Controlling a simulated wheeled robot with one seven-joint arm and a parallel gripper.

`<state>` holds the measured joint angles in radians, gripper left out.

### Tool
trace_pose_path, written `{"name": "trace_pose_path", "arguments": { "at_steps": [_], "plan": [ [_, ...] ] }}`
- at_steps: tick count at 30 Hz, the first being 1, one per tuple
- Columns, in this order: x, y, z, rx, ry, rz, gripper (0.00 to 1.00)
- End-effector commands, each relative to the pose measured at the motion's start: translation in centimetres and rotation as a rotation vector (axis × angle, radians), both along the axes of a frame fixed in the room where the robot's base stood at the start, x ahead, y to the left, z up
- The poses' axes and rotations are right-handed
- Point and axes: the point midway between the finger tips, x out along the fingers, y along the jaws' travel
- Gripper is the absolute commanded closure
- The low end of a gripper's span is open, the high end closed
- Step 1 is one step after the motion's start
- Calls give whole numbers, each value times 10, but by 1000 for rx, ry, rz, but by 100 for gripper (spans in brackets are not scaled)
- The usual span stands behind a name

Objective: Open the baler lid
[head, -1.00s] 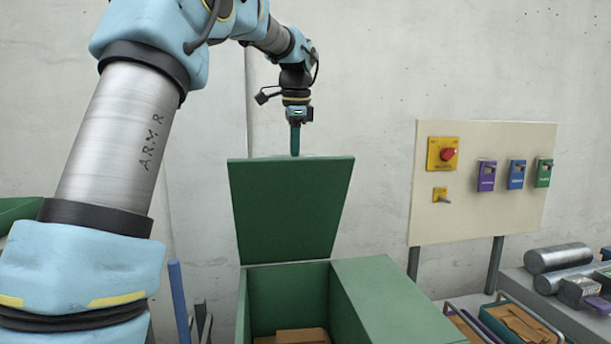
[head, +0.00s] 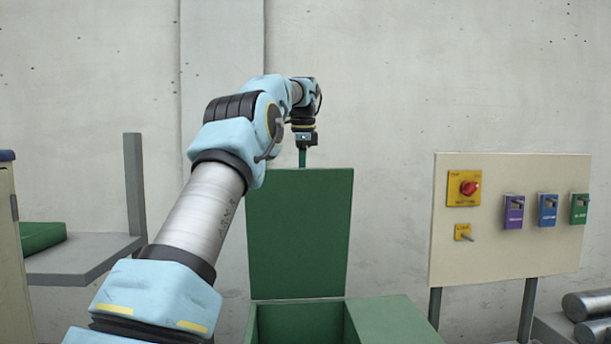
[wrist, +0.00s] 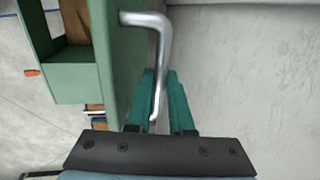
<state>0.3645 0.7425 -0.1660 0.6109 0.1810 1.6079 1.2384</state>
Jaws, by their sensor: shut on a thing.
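The green baler lid (head: 299,235) stands raised, close to upright, at the back of the green baler box (head: 390,325). The lid also shows edge-on in the wrist view (wrist: 127,50). My gripper (head: 302,156) is at the lid's top edge. In the wrist view its teal fingers (wrist: 163,100) are closed around the lower end of a bent silver handle (wrist: 158,45) beside the lid. In the head view the handle is hidden. The box opening shows below the lid, and its floor is out of the head view.
A cream panel (head: 505,215) with a red knob (head: 469,188) and several coloured boxes stands to the right. A grey shelf (head: 85,260) is at the left. Silver rolls (head: 588,305) lie at the lower right. A concrete wall is close behind the lid.

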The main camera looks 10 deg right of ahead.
Motion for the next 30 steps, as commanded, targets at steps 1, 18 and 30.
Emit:
{"name": "trace_pose_path", "arguments": {
  "at_steps": [1, 18, 30],
  "plan": [
    [2, 2, -4, 5, 5, 3, 100],
    [3, 1, -3, 4, 5, 1, 68],
    [2, 0, -1, 0, 1, -1, 51]
  ]
}}
